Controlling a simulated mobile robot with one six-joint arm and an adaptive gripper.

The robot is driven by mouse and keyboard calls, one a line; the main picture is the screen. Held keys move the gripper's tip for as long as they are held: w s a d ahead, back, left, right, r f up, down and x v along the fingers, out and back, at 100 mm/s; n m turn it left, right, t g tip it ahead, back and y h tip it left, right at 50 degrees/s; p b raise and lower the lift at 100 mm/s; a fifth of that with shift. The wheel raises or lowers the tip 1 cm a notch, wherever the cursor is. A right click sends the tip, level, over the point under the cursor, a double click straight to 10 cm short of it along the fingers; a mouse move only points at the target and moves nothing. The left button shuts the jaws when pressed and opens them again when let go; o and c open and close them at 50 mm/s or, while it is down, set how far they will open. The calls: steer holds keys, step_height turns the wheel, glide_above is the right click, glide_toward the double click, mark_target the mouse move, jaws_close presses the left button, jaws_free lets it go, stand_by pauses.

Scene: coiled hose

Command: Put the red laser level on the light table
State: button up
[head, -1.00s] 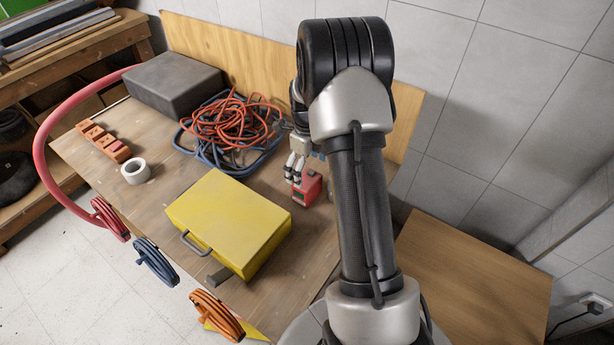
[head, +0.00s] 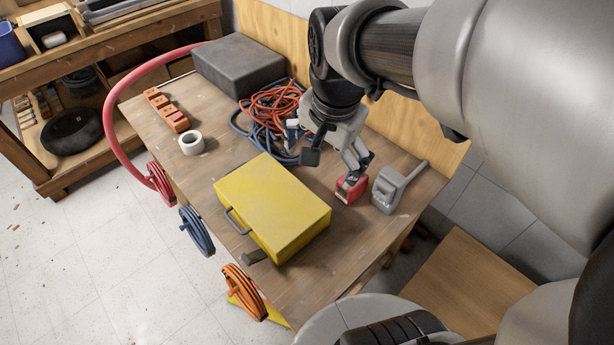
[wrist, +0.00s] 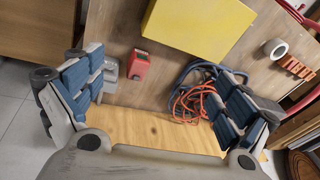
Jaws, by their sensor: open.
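The red laser level (head: 351,187) stands on the brown workbench (head: 315,275), right of the yellow case and beside a grey tool. It also shows in the wrist view (wrist: 139,65), on the bench between my spread fingers and closer to the left one. My gripper (head: 335,158) is open and empty above the bench, with one finger in front of the level's top in the head view. Whether that finger touches the level I cannot tell. In the wrist view my gripper (wrist: 163,70) has both fingers wide apart. The light table (head: 455,285) is at the lower right, partly hidden by my arm.
The yellow case (head: 272,205) lies left of the level. The grey tool (head: 398,188) stands close on its right. A tangled orange and blue hose (head: 270,112), a dark grey box (head: 250,65) and a white tape roll (head: 191,143) are farther back. The light table's visible top is bare.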

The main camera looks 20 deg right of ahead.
steer(key=s+a+n+t, duration=0.1)
steer(key=s+a+n, duration=0.5)
steer(key=s+n, duration=0.6)
steer(key=shift+s+r+t+y, duration=0.2)
steer(key=shift+t+y, duration=0.1)
steer(key=shift+d, duration=0.1)
